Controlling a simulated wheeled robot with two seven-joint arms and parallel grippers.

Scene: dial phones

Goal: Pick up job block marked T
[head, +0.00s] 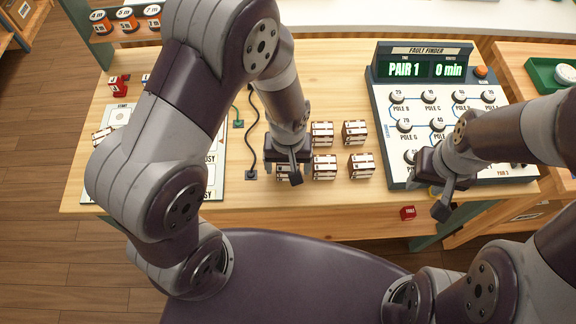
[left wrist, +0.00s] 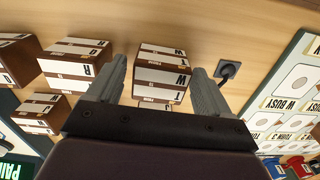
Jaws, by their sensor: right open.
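A white-and-brown job block (left wrist: 162,72) lies between the fingers of my left gripper (left wrist: 160,80) in the left wrist view. Its upside-down labels seem to read T and W; I cannot tell whether this is one block or two together. Both fingers stand apart from it, with gaps on each side. In the head view my left gripper (head: 285,175) is low over the front-left block, hiding much of it. Other blocks stand to its right: front row (head: 324,167) and (head: 361,165), back row (head: 322,133) and (head: 354,132). My right gripper (head: 440,195) is open and empty at the table's front.
A fault finder panel (head: 440,105) reading PAIR 1 stands at the right. A black cable ends in a plug (head: 251,175) just left of my left gripper; it also shows in the left wrist view (left wrist: 229,71).

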